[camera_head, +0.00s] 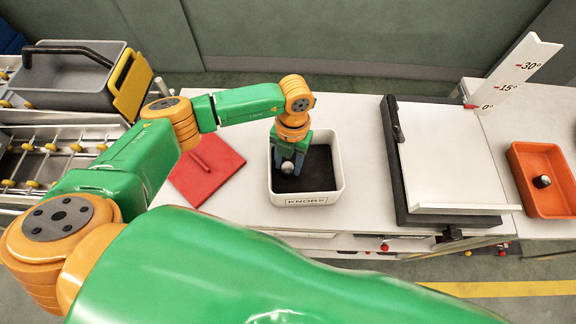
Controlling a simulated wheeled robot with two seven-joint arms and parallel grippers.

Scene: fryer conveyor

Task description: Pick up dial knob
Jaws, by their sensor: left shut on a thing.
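The dial knob (288,168) is a small silvery round piece in the white bin labelled KNOBS (306,200). The bin has a dark floor lining and stands on the white table. My left gripper (288,172) points down inside the bin, with its dark fingers on either side of the knob, shut on it. Whether the knob touches the bin floor I cannot tell. My right gripper is not in view; a large green arm link of mine fills the bottom foreground.
A red mat with a red bar (206,168) lies left of the bin. Right of it stands a white tilting plate on a black base (452,160) beside an angle scale (516,68). An orange tray (530,180) holds a dark piece. A grey basket (70,80) sits on a roller conveyor at left.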

